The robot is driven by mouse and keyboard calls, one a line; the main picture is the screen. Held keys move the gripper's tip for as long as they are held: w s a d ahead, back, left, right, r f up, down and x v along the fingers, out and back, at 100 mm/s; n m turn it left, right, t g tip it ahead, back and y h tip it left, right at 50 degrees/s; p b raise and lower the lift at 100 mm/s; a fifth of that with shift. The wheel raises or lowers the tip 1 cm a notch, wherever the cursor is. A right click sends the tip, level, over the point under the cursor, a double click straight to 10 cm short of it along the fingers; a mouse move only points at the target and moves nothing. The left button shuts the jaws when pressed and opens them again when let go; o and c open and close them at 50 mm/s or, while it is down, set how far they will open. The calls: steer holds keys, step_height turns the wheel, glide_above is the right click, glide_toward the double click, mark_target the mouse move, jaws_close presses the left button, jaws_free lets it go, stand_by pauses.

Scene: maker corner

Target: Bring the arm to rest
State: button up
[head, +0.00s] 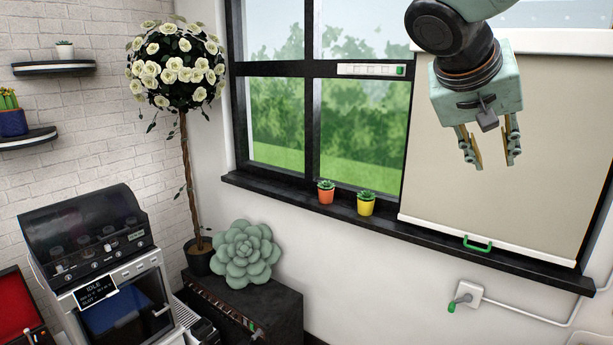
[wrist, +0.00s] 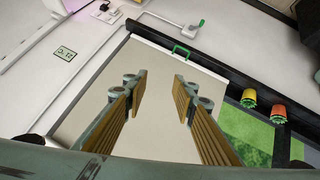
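My gripper (head: 490,150) hangs at the upper right of the head view, in front of the pulled-down window blind (head: 500,190). Its fingers point down and stand apart, with nothing between them. In the wrist view my gripper (wrist: 160,95) also shows open and empty, with ribbed brown finger pads. The pale blind (wrist: 160,65) lies behind the fingers there. No contact between the gripper and the blind is visible.
The dark window sill (head: 400,225) carries an orange potted succulent (head: 326,196) and a yellow one (head: 366,207). A green handle (head: 478,243) is on the blind's bottom bar. A machine (head: 100,260) and a rose tree (head: 175,70) stand at left.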

steer(key=s+a+f+n+y+b, duration=0.1)
steer(key=s+a+f, duration=0.4)
steer(key=s, duration=0.6)
steer(key=s+a+f+n+g+y+b, duration=0.1)
steer(key=s+a+f+n+y, duration=0.1)
steer(key=s+a+f+y, duration=0.2)
steer(key=s+a+f+n+y+b, duration=0.1)
steer(key=s+a+f, duration=0.5)
steer(key=s, duration=1.2)
step_height(320, 180, down, 4)
steer(key=shift+a+f+n+g+y+b, duration=0.1)
steer(key=shift+a+n+g+y+b, duration=0.3)
steer(key=shift+y+b, duration=0.25)
